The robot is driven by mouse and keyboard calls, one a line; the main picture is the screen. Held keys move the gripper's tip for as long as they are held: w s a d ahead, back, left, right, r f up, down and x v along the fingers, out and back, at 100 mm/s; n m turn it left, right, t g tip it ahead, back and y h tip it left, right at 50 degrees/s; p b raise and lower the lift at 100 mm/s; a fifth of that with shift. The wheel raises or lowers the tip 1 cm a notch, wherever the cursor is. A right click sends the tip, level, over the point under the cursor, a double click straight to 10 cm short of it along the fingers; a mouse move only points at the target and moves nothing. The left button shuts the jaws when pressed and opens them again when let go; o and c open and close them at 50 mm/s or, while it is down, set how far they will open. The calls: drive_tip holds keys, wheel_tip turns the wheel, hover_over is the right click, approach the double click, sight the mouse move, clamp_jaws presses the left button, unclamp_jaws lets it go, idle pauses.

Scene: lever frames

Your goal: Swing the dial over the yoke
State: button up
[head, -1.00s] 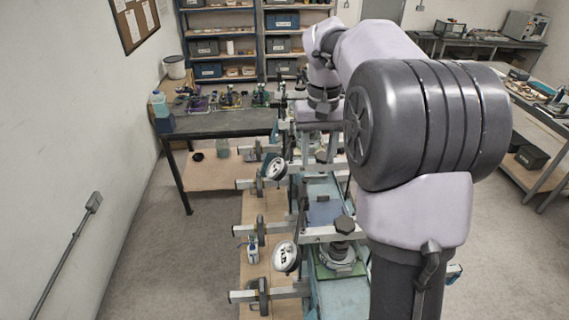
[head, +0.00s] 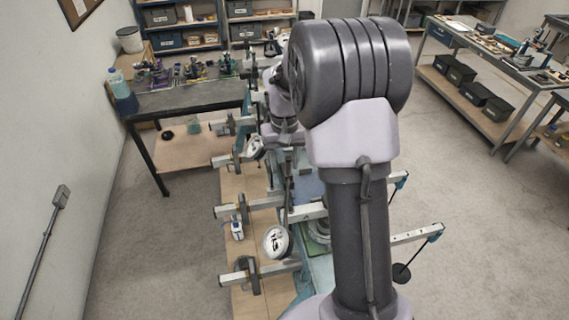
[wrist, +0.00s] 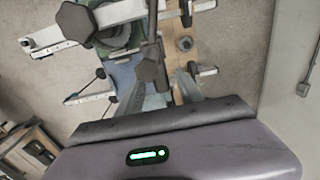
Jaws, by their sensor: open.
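A white round dial (head: 277,241) with dark markings hangs beside the near beam of the lever frames. A second similar dial (head: 255,147) is farther back. A dark upright piece (head: 254,276), possibly a yoke, sits around the nearest beam; I cannot tell which part is the task's yoke. In the wrist view, my gripper (wrist: 160,93) is open, its two grey fingers apart. Between and beyond them stands a dark post with a knob (wrist: 150,67). I see nothing held. In the head view my arm hides the gripper. No dial face is clear in the wrist view.
Several pale beams (head: 407,235) stick out on both sides of the frames, with a dark hanging weight (head: 401,273) at right. A dark hexagonal knob (wrist: 75,22) rises in the wrist view. A workbench (head: 190,97) stands behind left.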

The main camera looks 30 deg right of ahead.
drive_tip(key=shift+w+f, duration=0.1)
drive_tip(key=shift+f, duration=0.35)
clamp_jaws()
idle(1.1)
